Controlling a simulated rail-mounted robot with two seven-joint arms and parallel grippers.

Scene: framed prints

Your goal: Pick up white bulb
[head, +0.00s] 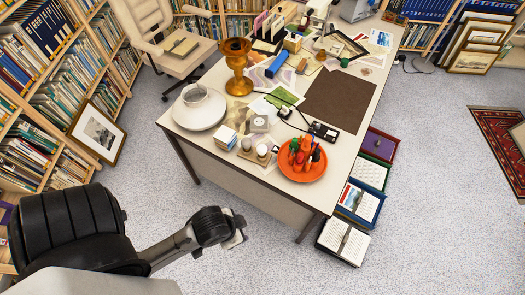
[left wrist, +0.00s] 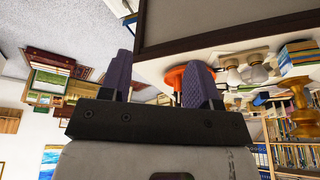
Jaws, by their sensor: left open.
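Two white bulbs stand side by side near the front edge of the desk (head: 215,136) in the head view: a left bulb (head: 246,144) and a right bulb (head: 262,150). They sit between a small stack of boxes and the orange plate. In the left wrist view the bulbs (left wrist: 232,76) hang upside down right of the fingers. My left gripper (head: 238,231) is off the desk, in front of and below its edge, apart from the bulbs. It also shows in the left wrist view (left wrist: 160,82), open, with nothing between its fingers. My right gripper is not in view.
Open crates (head: 342,241) stand right of the desk. Floor around the gripper is clear.

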